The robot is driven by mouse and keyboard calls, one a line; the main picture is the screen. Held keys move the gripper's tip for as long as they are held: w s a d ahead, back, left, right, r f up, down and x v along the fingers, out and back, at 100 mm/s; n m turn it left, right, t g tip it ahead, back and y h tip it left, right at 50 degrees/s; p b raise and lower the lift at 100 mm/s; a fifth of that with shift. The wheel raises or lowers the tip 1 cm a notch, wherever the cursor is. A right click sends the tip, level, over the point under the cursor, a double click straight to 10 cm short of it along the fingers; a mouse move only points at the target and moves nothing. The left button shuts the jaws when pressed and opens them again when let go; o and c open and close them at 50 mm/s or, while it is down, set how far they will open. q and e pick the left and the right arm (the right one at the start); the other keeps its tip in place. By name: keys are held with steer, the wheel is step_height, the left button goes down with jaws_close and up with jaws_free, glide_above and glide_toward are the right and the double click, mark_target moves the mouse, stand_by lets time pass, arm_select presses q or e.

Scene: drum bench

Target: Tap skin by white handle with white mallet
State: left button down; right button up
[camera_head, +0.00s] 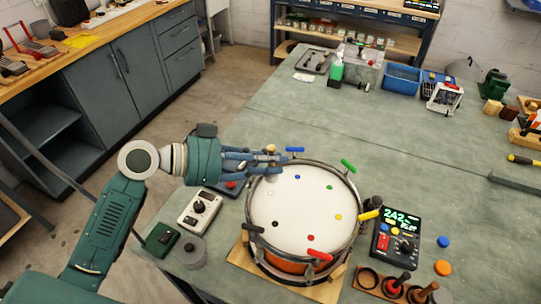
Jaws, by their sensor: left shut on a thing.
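The drum (290,261) stands on the bench with its pale skin (300,207) facing up. Coloured dots mark the skin, and coloured handles stick out around the rim. I see blue (295,149), green (348,165), yellow (369,214), red (319,255) and black (254,228) handles. I cannot make out a white handle; my gripper covers part of the drum's upper left rim. My left gripper (268,158) is over that rim, shut on what looks like a mallet, with a small tan part showing. Its colour and most of it are hidden. My right gripper is out of view.
A wooden holder (366,293) with dark-headed mallets stands right of the drum, near a display unit (397,232). A grey control box (200,208) and a green box (161,239) lie left. The bench behind is mostly clear.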

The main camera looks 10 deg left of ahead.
mark_target(266, 179)
arm_select(q)
steer(key=shift+s+f+b, duration=0.1)
steer(key=shift+f+b, duration=0.2)
steer(key=shift+f, duration=0.25)
steer(key=shift+f+b, duration=0.55)
steer(key=shift+f, duration=0.15)
step_height(266, 179, down, 4)
steer(key=b, duration=0.4)
steer(key=shift+f, duration=0.1)
steer(key=shift+a+r+p, duration=0.1)
steer(key=shift+r+p, duration=0.3)
steer(key=shift+r, duration=0.05)
step_height(266, 179, up, 5)
steer(key=p, duration=0.3)
steer(key=shift+p, duration=0.35)
